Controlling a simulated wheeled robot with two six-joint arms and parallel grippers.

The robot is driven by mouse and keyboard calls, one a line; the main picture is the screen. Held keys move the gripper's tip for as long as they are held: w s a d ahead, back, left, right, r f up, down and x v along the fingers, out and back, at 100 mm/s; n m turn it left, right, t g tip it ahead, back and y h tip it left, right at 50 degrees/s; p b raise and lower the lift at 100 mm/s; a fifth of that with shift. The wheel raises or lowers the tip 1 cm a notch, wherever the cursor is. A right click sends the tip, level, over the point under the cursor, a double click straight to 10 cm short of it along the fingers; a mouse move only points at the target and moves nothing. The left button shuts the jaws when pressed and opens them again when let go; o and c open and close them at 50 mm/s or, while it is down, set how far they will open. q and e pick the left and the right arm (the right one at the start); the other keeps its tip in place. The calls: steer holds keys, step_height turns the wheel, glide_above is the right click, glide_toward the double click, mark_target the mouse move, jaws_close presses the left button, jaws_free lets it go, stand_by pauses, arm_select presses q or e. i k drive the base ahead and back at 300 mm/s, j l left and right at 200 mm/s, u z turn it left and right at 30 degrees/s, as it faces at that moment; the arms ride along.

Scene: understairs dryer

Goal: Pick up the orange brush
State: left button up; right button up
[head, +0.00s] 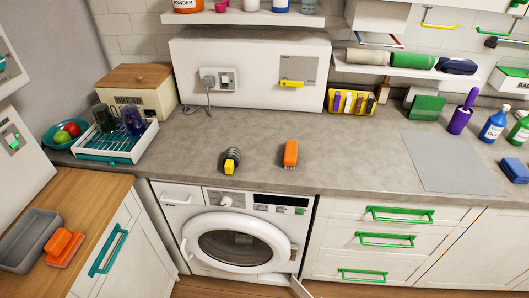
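An orange brush (290,153) lies on the grey countertop above the washing machine, near the counter's front edge. Its long side runs roughly front to back, and dark bristles show at its near lower end. Nothing touches it. A black-and-yellow item (232,160), perhaps another brush, lies to its left with a clear gap between them. Neither of my grippers shows in the head view.
Another orange item (65,248) lies beside a grey tray (30,240) on the wooden counter. A dish rack (115,142) with dark cups stands left. A yellow bin (351,102) stands behind right, and a grey mat (450,165) lies right. Countertop around the brush is clear.

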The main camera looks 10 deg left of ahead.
mark_target(290, 154)
steer(key=i+l, duration=0.15)
steer(key=l, duration=0.2)
steer(key=i+l+u, duration=0.2)
steer(key=l, duration=0.2)
steer(key=l+u, duration=0.2)
steer(key=l, duration=0.2)
steer(key=i+l+u, duration=0.25)
steer(key=l, duration=0.15)
steer(key=k, duration=0.1)
